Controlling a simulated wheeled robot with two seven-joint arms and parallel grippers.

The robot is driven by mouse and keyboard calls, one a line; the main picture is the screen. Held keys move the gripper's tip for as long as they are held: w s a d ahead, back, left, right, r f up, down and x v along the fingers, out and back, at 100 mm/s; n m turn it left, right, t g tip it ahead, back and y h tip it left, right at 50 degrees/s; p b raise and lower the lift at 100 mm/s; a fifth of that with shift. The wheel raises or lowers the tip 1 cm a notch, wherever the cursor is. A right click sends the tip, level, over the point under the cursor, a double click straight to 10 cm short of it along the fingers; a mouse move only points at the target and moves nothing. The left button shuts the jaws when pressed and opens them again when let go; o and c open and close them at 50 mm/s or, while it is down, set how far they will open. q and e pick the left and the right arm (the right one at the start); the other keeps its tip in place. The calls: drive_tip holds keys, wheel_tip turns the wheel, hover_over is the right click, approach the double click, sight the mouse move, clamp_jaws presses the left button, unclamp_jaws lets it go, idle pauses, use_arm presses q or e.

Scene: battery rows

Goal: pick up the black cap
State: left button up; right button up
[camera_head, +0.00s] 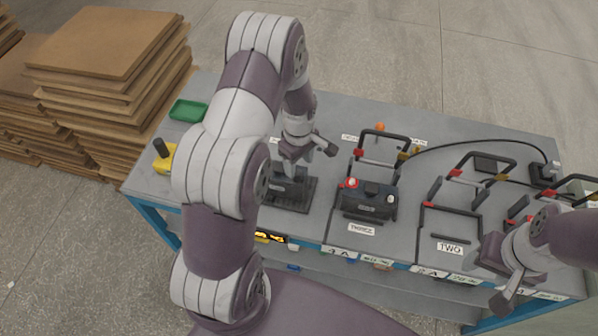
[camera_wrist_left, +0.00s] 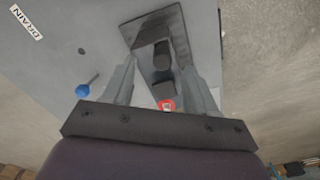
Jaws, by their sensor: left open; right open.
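A dark battery (camera_head: 286,192) sits on a black base at the left of the bench, partly hidden by my left arm. In the left wrist view it lies between my fingers, with a black cap (camera_wrist_left: 162,55), another black block (camera_wrist_left: 162,90) and a red-topped part (camera_wrist_left: 167,104). My left gripper (camera_head: 306,160) is open just above this battery; in the left wrist view its fingers (camera_wrist_left: 160,78) stand either side of the black parts, holding nothing visible. A second battery (camera_head: 370,204) has a red cap and a black cap (camera_head: 371,188). My right gripper (camera_head: 500,272) is open at the front right.
A black cable (camera_head: 470,143) runs along the back. A green tray (camera_head: 188,111) and a yellow item (camera_head: 165,157) are at the left. Stacked boards (camera_head: 105,50) stand beyond the bench.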

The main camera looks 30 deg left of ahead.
sight(297, 172)
use_arm(q)
drive_tip(key=f, duration=0.1)
drive_tip(key=f+p, duration=0.1)
drive_tip(key=f, duration=0.2)
drive_tip(key=shift+s+a+f, duration=0.15)
drive_tip(key=shift+s+a, duration=0.05)
drive_tip(key=shift+a, duration=0.1)
drive_tip(key=shift+f, duration=0.25)
drive_tip(key=shift+w+d, duration=0.1)
drive_tip(key=shift+d, duration=0.05)
drive_tip(key=shift+c, duration=0.3)
clamp_jaws()
drive_tip(key=shift+r, duration=0.15)
